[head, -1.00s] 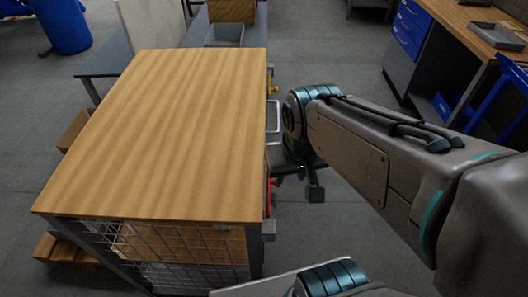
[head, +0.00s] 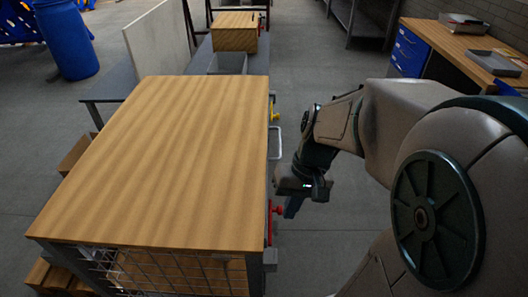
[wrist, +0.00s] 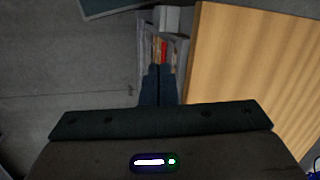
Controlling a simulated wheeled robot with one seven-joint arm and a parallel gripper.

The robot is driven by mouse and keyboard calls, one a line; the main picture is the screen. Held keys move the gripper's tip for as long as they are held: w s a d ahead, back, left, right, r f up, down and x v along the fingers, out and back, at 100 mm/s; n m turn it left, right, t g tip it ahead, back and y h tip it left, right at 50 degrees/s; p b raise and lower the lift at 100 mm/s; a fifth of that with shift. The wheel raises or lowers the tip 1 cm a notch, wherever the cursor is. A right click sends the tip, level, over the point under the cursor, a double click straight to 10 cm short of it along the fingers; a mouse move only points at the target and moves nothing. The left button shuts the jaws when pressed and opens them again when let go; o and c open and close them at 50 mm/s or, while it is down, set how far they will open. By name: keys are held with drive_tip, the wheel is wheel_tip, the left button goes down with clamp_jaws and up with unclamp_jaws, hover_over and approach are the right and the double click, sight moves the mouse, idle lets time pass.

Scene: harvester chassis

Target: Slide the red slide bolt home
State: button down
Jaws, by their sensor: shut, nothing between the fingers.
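The red slide bolt (head: 275,209) shows as a small red piece on the right side of the wood-topped cabinet (head: 160,150), near its front corner. In the wrist view, a red strip of the bolt (wrist: 164,50) shows just beyond my fingertips. My gripper (head: 290,208) points down beside the cabinet, just right of the bolt in the head view. Its fingers are shut together and empty, as the wrist view also shows (wrist: 158,72). I cannot tell whether the fingertips touch the bolt. The cabinet top hides most of the bolt's mounting.
Wire mesh (head: 170,270) covers the cabinet front. Open grey floor lies right of the cabinet. A workbench (head: 460,45) with blue drawers stands at the back right.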

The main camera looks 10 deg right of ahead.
drive_tip(key=w+d+f+m+t+y+b, duration=0.4)
drive_tip(key=w+d+f+m+t+y, duration=0.1)
drive_tip(key=w+d+f+y, duration=0.6)
wheel_tip(320, 180, down, 4)
drive_tip(key=shift+w+d+f+m+t+y, duration=0.25)
drive_tip(key=shift+w+d+m+t+y, duration=0.15)
drive_tip(key=shift+d+t+y, duration=0.55)
drive_tip(key=shift+a, duration=0.1)
drive_tip(key=r+p+x, duration=0.1)
drive_tip(key=p+x, duration=0.1)
drive_tip(key=x, duration=0.8)
drive_tip(key=shift+s+r, duration=0.1)
drive_tip(key=shift+s, duration=1.85)
